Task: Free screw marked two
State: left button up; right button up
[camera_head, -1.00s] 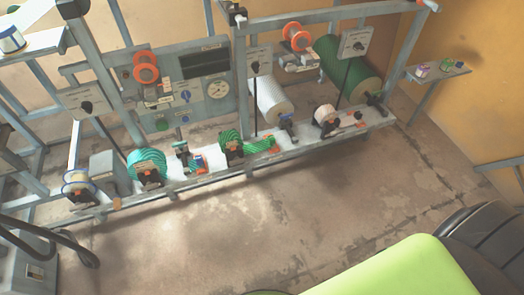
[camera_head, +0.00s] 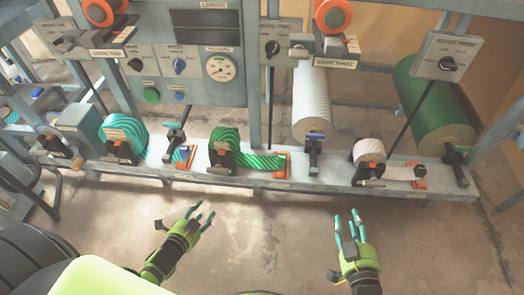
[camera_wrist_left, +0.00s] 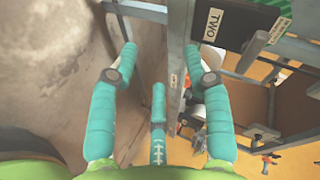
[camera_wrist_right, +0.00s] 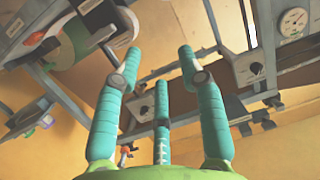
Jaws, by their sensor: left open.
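My left gripper (camera_head: 201,213) is open and empty in the head view, over the floor in front of the rack. My right gripper (camera_head: 348,221) is open and empty to its right, also short of the rack. In the left wrist view a tag reading TWO (camera_wrist_left: 213,26) sits on a dark plate at the top right, apart from the spread fingers. In the head view a control box (camera_head: 279,46) carries a label that appears to end in TWO. I cannot make out for sure which part is the screw marked two; several clamps with dark knobs line the low shelf.
The low shelf (camera_head: 230,178) holds a teal roll (camera_head: 122,132), a green roll (camera_head: 226,142) and a small white roll (camera_head: 369,151). A gauge (camera_head: 220,67) is on the panel. Floor before the shelf is clear.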

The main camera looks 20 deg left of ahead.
aim_at(218, 172)
pick_arm(q)
jog(key=shift+w+d+r+m+t+h+b, duration=0.2)
jog(key=shift+w+r+m+t+h+b, duration=0.5)
jog(key=shift+w+r+m+b, duration=0.95)
jog(key=shift+w+d+r+m+t+h+b, duration=0.25)
jog(key=shift+w+r+m+t+b, duration=0.7)
jog(key=shift+w+b, duration=1.25)
jog(key=shift+w+d+r+m+t+h+b, duration=0.1)
jog(key=shift+w+r+m+t+h+b, duration=0.6)
jog(key=shift+w+r+m+b, duration=1.1)
jog(key=shift+w+f+n, duration=0.4)
jog(key=shift+w+f, duration=0.05)
jog(key=shift+f, duration=0.15)
grip_shut()
pick_arm(e)
jog(key=s+r+n+t+y, duration=0.1)
jog(key=s+r+t+y, duration=0.3)
jog(key=r, duration=0.8)
jog(key=s+a+r+n+t+y, duration=0.1)
jog(key=s+r+t+y, duration=0.3)
jog(key=r, duration=0.8)
jog(key=shift+s+a+r+n+t, duration=0.3)
jog(key=shift+s+r+n+t, duration=0.1)
jog(key=shift+s+t, duration=0.75)
